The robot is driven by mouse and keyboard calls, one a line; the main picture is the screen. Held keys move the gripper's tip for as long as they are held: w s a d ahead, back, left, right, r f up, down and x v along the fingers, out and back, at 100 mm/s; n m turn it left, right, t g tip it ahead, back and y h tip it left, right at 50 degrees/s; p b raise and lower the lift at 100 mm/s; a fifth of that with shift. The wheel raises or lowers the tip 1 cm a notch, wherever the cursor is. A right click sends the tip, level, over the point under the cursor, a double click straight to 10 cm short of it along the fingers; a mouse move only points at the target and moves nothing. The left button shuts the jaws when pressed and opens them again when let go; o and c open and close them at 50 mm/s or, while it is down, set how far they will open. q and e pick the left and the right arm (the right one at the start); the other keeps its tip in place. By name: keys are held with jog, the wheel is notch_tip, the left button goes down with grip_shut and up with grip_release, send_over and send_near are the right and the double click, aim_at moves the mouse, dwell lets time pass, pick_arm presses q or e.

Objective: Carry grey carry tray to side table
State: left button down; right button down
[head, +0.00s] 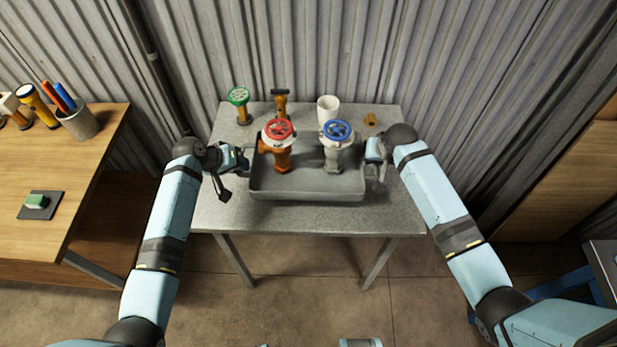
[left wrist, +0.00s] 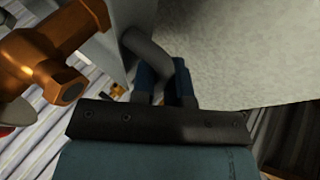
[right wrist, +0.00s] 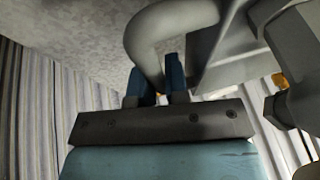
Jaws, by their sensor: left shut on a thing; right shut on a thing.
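The grey carry tray (head: 308,187) is at the grey side table (head: 330,218), over its middle; I cannot tell whether it rests on the top or hangs just above. In it stand an orange valve with a red handwheel (head: 279,133) and a grey valve with a blue handwheel (head: 338,132). My left gripper (head: 244,160) is shut on the tray's left handle, which shows in the left wrist view (left wrist: 148,55). My right gripper (head: 376,160) is shut on the right handle, seen in the right wrist view (right wrist: 150,40).
Behind the tray on the table are a green-wheeled valve (head: 239,104), a brass fitting with a dark handle (head: 281,104), a white cup (head: 328,108) and a small brass piece (head: 370,120). A wooden bench (head: 100,150) stands left. A corrugated wall is close behind.

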aim_at(245, 182)
pick_arm(q)
jog(key=shift+f, duration=0.1)
dwell(0.4)
